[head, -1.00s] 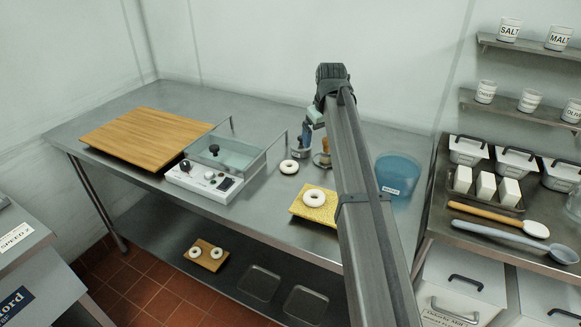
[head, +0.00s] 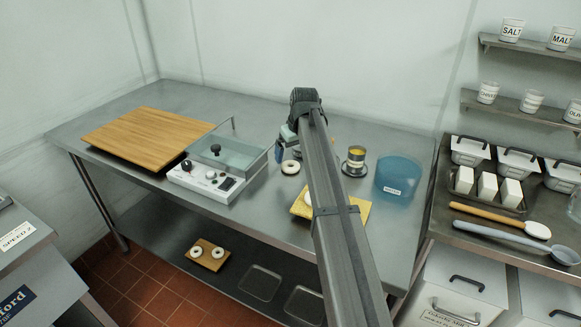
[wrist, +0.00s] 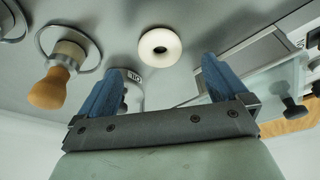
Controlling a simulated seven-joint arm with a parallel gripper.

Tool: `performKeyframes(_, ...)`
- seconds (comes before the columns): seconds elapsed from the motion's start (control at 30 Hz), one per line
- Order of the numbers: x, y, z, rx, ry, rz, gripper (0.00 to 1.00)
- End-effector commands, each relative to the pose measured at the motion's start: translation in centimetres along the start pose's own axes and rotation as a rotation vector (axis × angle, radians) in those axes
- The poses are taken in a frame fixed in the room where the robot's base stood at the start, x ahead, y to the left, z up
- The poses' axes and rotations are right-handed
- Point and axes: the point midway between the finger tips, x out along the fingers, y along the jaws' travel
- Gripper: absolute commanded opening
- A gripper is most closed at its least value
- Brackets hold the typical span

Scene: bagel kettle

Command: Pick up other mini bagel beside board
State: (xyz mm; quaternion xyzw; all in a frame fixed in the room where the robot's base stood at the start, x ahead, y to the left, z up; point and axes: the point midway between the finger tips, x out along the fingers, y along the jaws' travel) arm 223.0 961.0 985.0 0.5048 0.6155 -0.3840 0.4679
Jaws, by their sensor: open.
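A pale mini bagel (head: 291,167) lies flat on the steel table, just behind the yellow board (head: 357,209) and right of the kettle. It also shows whole in the wrist view (wrist: 160,47), beyond and roughly between my fingertips. A second bagel (head: 307,198) on the yellow board is partly hidden by my arm. My gripper (wrist: 160,75) is open with its blue fingers apart and nothing between them. In the head view my gripper is above and behind the loose bagel, mostly hidden by my arm.
The clear-walled kettle (head: 229,160) with its control box (head: 205,182) stands left of the bagel. A wooden board (head: 145,138) is farther left. The wrist view shows a wooden-handled tool (wrist: 48,90).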

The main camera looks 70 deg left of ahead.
Motion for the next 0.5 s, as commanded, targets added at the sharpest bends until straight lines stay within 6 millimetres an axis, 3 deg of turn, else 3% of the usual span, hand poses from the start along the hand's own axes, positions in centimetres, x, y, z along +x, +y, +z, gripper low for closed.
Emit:
performKeyframes(0.17, 1.0, 0.0, 0.0, 0.000, 0.000, 0.000, 1.00)
performKeyframes(0.5, 5.0, -0.1, 0.0, 0.000, -0.001, 0.000, 1.00)
